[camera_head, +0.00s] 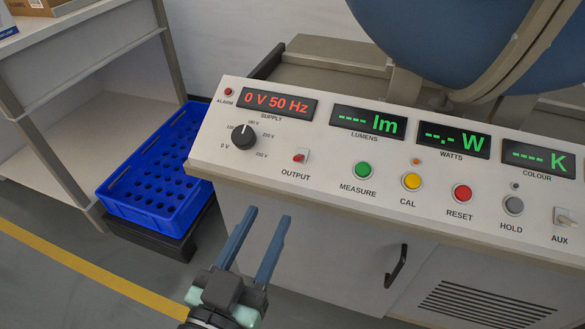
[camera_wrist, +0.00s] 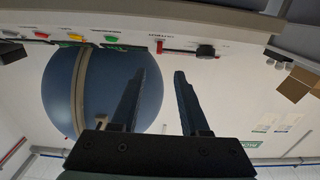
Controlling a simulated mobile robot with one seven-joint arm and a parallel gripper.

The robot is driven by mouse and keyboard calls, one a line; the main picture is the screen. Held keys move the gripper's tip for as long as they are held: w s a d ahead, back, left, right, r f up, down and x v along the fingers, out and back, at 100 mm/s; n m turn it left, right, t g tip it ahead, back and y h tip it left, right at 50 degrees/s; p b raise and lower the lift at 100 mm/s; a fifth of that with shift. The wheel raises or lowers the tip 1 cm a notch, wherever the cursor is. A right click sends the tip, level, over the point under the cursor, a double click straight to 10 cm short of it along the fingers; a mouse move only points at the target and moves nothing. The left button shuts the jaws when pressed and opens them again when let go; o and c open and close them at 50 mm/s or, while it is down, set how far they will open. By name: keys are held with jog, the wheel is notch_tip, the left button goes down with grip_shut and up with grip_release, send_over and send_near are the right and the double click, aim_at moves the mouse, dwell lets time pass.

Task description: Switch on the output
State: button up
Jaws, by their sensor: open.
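The OUTPUT switch (camera_head: 300,156) is a small red toggle on a pale plate, below the supply display (camera_head: 277,104), which reads 0 V 50 Hz. The black supply knob (camera_head: 244,137) is left of the switch, its white mark pointing roughly up. My gripper (camera_head: 268,214) is open and empty, in front of and below the panel's front edge, apart from the switch. In the wrist view, upside down, my gripper (camera_wrist: 160,75) shows both dark fingers spread, with the red of the switch (camera_wrist: 160,46) and the knob (camera_wrist: 205,51) beyond them.
The panel also has green (camera_head: 363,170), yellow (camera_head: 412,181) and red (camera_head: 462,193) buttons, a grey HOLD button (camera_head: 514,205) and an AUX switch (camera_head: 566,217). A large blue sphere (camera_head: 450,40) stands behind. A blue crate (camera_head: 150,195) is at left. Floor in front is free.

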aim_at(294, 180)
jog(key=b+x, duration=0.1)
jog(key=x, duration=1.1)
jog(key=shift+w+d, duration=0.2)
jog(key=shift+w, duration=0.1)
grip_shut()
